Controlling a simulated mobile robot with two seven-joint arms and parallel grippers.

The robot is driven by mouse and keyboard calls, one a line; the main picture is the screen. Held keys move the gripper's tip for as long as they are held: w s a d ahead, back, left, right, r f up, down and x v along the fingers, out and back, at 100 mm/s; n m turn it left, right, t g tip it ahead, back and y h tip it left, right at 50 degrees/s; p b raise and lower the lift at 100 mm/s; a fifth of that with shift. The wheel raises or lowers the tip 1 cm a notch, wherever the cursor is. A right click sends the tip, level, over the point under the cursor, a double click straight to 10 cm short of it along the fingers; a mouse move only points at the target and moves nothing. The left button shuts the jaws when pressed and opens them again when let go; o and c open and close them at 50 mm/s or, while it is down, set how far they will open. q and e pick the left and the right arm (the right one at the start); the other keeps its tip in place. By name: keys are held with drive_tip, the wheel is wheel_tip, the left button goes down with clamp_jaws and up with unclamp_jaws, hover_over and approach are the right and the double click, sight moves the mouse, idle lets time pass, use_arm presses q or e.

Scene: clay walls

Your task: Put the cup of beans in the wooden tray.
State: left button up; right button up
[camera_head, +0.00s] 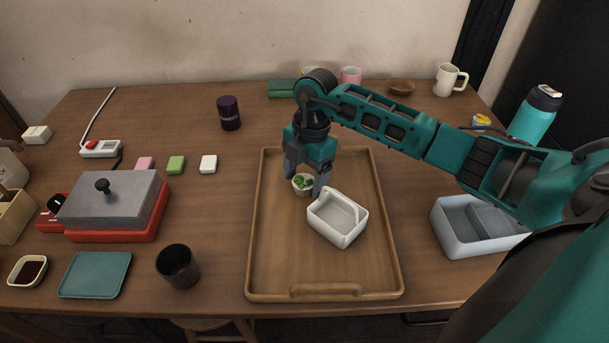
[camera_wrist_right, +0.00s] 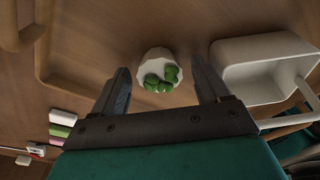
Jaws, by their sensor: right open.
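The cup of beans (camera_head: 301,187) is a small white cup with green beans in it. It stands upright on the floor of the wooden tray (camera_head: 275,250), left of a white dish. My right gripper (camera_head: 306,179) is over the tray, pointing down, with its fingers open on either side of the cup. In the right wrist view the cup (camera_wrist_right: 158,85) sits between the two fingers, with gaps visible on both sides. My left gripper is not in view.
A dark cup (camera_head: 177,267) and a red-based press (camera_head: 115,205) stand left of the tray. A grey bin (camera_head: 470,243) is at the right. The tray's front part is clear.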

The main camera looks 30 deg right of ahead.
sight(310, 176)
use_arm(q)
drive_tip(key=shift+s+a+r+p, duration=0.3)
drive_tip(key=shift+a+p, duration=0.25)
drive_tip(key=shift+p, duration=0.45)
use_arm(e)
wheel_tip(310, 176, up, 12)
drive_tip(key=d, duration=0.1)
drive_tip(key=shift+w+d+r, duration=0.15)
drive_tip(key=shift+w+d, duration=0.1)
drive_tip(key=shift+d, duration=0.1)
